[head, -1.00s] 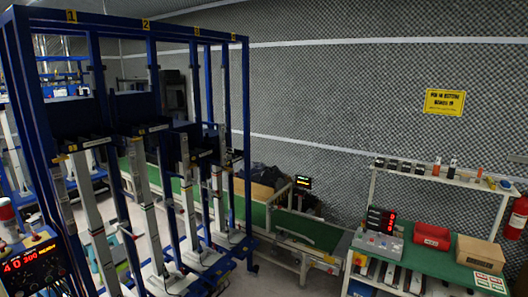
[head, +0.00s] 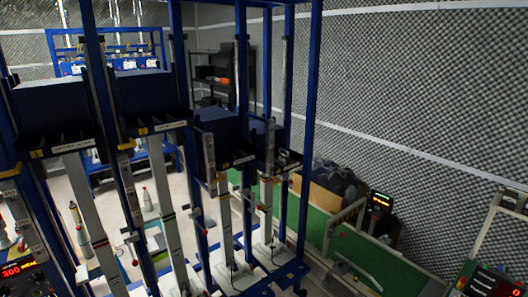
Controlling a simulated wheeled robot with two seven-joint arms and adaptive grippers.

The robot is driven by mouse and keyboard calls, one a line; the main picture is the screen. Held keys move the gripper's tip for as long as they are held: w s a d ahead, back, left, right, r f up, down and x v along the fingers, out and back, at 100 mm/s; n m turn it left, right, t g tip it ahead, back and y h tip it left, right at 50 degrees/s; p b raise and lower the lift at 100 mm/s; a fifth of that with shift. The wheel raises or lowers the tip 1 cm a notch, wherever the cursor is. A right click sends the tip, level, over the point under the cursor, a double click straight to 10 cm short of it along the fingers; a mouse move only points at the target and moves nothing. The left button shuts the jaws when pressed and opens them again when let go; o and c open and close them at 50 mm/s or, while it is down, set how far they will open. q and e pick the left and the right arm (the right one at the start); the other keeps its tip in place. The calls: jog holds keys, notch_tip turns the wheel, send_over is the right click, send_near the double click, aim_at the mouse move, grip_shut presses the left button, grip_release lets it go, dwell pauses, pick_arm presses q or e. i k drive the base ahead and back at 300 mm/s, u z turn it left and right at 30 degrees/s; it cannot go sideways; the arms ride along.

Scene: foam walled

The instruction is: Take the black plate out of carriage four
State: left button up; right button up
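The blue test rig (head: 308,130) fills the left and middle of the head view, with several carriages side by side on upright columns. The rightmost carriage (head: 287,157), in the fourth place along the row, sits at mid height near the rig's right post. It looks dark and is partly hidden by the uprights and the neighbouring carriage (head: 222,135). I cannot make out a separate black plate in it. Neither of my grippers shows in this view.
A control box with red digits (head: 22,270) is at the lower left. A green-topped bench (head: 370,258) with a small display (head: 381,200) runs behind and right of the rig. A cardboard box (head: 313,193) with dark stuff stands behind. A dark shelf (head: 212,75) is at the back.

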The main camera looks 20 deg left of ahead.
aim_at(282, 157)
jog(key=u, duration=0.65)
jog(key=i, duration=1.3)
jog(key=u, duration=0.75)
